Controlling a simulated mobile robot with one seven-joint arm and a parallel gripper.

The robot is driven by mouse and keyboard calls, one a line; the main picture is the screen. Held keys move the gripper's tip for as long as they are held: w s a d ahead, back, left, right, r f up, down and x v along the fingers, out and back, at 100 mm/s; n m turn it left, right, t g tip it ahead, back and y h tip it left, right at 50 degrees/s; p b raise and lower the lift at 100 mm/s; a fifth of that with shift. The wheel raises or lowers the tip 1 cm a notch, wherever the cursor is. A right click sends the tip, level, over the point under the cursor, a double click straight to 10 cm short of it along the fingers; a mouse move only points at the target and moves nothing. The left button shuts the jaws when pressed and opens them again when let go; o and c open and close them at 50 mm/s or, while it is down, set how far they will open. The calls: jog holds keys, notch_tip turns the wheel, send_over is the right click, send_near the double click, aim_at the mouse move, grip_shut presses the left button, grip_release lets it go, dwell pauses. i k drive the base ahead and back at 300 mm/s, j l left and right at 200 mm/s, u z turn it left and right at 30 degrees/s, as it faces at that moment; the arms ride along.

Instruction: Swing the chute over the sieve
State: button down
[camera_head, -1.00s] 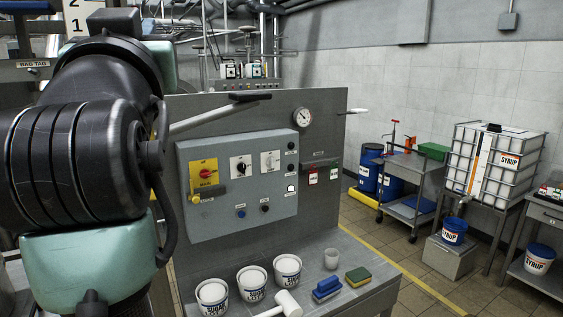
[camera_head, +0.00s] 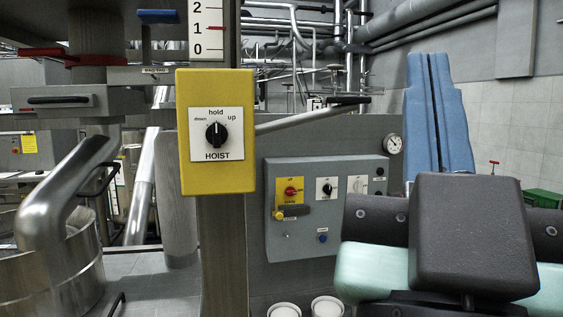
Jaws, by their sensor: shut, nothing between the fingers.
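A bent steel pipe, which looks like the chute (camera_head: 72,188), slants down at the left of the head view. A black handle loop is on its side. Its lower bend is at a wide round steel rim, perhaps the sieve (camera_head: 62,282), cut off by the picture edge. I cannot tell whether the pipe's mouth lies over it. My gripper (camera_head: 437,80) is at the right, its two blue fingers pointing up side by side, shut and empty. It is far from the pipe. My dark and pale green arm links hide the scene below it.
A yellow HOIST box (camera_head: 216,130) on a post stands between the pipe and my arm. A grey control panel (camera_head: 325,205) and a rod with a black grip (camera_head: 312,118) are behind. White tubs (camera_head: 328,307) stand low in the middle.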

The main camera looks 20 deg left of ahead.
aim_at(40, 219)
jog(key=i+l+u, duration=0.1)
jog(key=u, duration=0.2)
jog(key=i+l+u, duration=0.3)
jog(key=i+j, duration=0.75)
